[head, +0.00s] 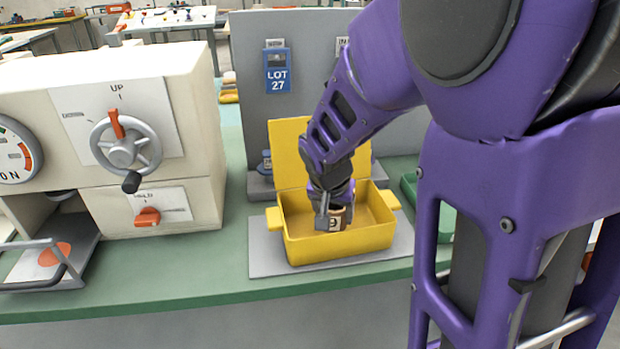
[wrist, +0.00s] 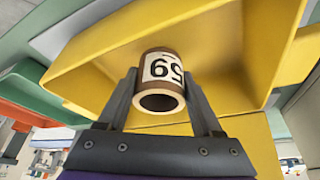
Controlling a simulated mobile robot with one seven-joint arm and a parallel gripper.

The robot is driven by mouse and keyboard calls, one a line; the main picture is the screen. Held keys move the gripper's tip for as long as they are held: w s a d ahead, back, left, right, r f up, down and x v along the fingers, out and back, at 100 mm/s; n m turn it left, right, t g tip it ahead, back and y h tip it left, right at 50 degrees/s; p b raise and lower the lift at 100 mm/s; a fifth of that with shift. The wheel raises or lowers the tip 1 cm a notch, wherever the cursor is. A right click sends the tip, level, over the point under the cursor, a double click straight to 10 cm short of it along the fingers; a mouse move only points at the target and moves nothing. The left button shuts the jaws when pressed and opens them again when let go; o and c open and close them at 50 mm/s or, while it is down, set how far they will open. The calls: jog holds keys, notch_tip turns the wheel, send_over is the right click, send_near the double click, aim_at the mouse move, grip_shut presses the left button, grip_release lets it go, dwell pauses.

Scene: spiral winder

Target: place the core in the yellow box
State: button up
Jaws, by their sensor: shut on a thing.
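The core (wrist: 163,82) is a short brown hollow tube with a white label in the wrist view. My gripper (wrist: 165,95) is shut on it, one finger on each side. In the head view the core (head: 337,217) hangs below my gripper (head: 331,208), inside the open yellow box (head: 340,246). The box's lid (head: 287,150) stands raised at the back. The box walls surround the core. I cannot tell whether the core touches the box floor.
The box stands on a grey plate (head: 262,252) on the green bench. A cream machine (head: 195,120) with a crank wheel (head: 125,145) is at the left. A green container (head: 447,215) is right of the box. A grey panel with a blue LOT 27 tag (head: 277,71) stands behind.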

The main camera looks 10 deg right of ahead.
jog(key=shift+f, duration=0.95)
jog(key=shift+f, duration=0.1)
jog(key=o, duration=1.4)
jog(key=shift+c, duration=0.2)
